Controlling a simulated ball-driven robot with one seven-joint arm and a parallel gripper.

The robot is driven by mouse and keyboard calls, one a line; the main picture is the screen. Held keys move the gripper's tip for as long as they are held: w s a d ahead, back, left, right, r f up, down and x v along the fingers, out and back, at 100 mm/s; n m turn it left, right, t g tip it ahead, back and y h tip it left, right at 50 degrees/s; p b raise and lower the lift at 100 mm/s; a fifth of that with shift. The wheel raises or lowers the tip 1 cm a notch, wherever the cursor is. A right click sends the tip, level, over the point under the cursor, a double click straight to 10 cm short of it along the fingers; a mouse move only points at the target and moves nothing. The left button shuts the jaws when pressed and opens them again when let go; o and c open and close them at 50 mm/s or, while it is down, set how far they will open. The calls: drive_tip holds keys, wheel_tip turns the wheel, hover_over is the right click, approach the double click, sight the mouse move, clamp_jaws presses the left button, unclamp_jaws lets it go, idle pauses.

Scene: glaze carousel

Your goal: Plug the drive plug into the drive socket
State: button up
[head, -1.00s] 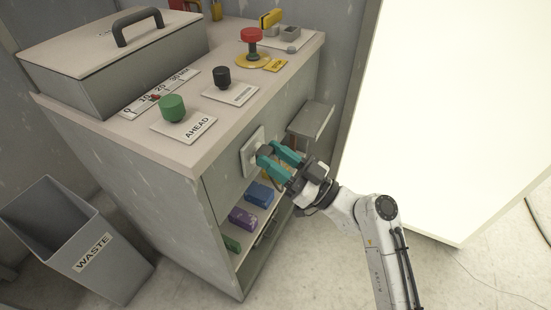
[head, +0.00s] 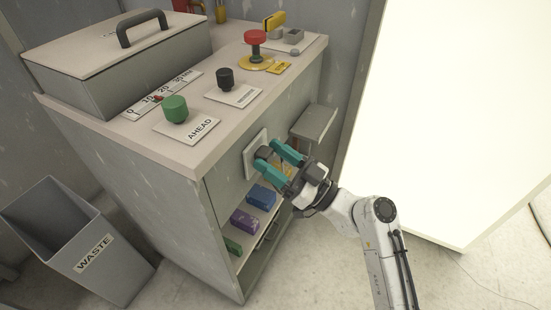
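The drive plug (head: 264,153) is a small dark block at the white plate of the drive socket (head: 250,163), on the upper front face of the cabinet. It appears to sit against the plate, and the socket opening behind it is hidden. I cannot tell how deep it sits. My gripper (head: 266,156) is in front of the plate with its two teal fingers spread. One fingertip is on each side of the plug, with gaps showing, so the gripper is open around it.
Below the plate is an open shelf with purple (head: 244,219) and blue (head: 262,196) blocks. A grey box (head: 314,123) juts out to the right of the plate. The cabinet top (head: 185,150) carries knobs. A waste bin (head: 85,240) stands left; a bright panel (head: 450,110) stands right.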

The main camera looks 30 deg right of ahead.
drive_tip(key=shift+o, duration=0.8)
drive_tip(key=v, duration=1)
drive_tip(key=shift+s+d, duration=0.25)
drive_tip(key=shift+s, duration=0.05)
drive_tip(key=shift+f, duration=0.1)
